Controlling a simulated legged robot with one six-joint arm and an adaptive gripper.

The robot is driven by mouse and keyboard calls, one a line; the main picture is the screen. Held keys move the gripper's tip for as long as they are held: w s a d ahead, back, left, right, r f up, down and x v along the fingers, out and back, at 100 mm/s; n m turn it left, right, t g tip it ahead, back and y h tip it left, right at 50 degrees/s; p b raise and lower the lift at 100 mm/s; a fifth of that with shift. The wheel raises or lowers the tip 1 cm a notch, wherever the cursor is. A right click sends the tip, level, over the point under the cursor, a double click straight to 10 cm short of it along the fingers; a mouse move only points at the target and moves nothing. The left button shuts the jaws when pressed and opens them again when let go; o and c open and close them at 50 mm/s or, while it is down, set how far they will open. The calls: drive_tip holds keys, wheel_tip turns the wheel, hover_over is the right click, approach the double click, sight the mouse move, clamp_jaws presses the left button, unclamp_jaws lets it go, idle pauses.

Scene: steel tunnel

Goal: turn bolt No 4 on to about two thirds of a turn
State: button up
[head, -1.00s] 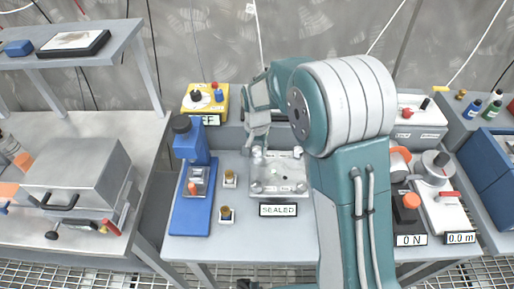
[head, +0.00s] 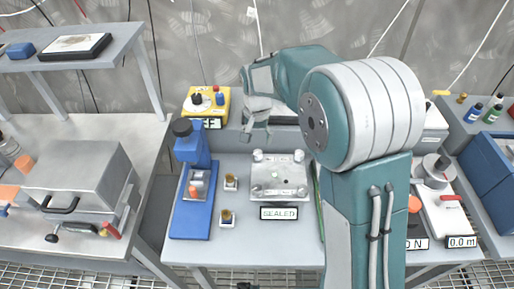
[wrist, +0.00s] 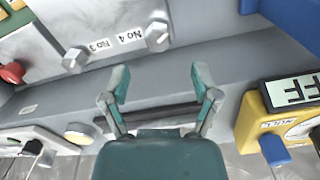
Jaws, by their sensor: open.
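The metal plate (head: 279,176) lies on the middle of the bench with a bolt at each corner. Bolt No 4 (wrist: 157,36) is the grey knob-like head beside the "No 4" label (wrist: 130,36) in the wrist view; it appears as the far left bolt (head: 258,155) in the head view. Bolt No 3 (wrist: 75,60) sits to its left in the wrist view. My gripper (wrist: 160,84) is open and empty, with its fingers apart and clear of bolt No 4. In the head view my gripper (head: 256,134) hangs behind the plate's far edge.
A "SEALED" sign (head: 279,213) stands in front of the plate. A blue stand (head: 191,205) and two small brass-topped pieces are to the left. A yellow box (head: 205,104) with knobs stands behind left. My arm covers part of the bench's right side.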

sight(257, 152)
drive_tip(key=shift+a+r, duration=0.1)
drive_tip(key=shift+r, duration=2.7)
drive_tip(key=s+d+r+t, duration=0.2)
drive_tip(key=s+d+r, duration=0.4)
drive_tip(key=r, duration=0.1)
drive_tip(key=s+d+n+t, duration=0.1)
drive_tip(key=s+d, duration=0.3)
drive_tip(key=s, duration=0.6)
drive_tip(key=s+d+r+n+t, duration=0.1)
drive_tip(key=s+d, duration=0.3)
drive_tip(key=s, duration=0.5)
drive_tip(key=shift+s+d+r+n+t, duration=0.3)
drive_tip(key=shift+s+d+n+t, duration=0.15)
drive_tip(key=shift+t, duration=0.35)
drive_tip(key=shift+w+a, duration=0.1)
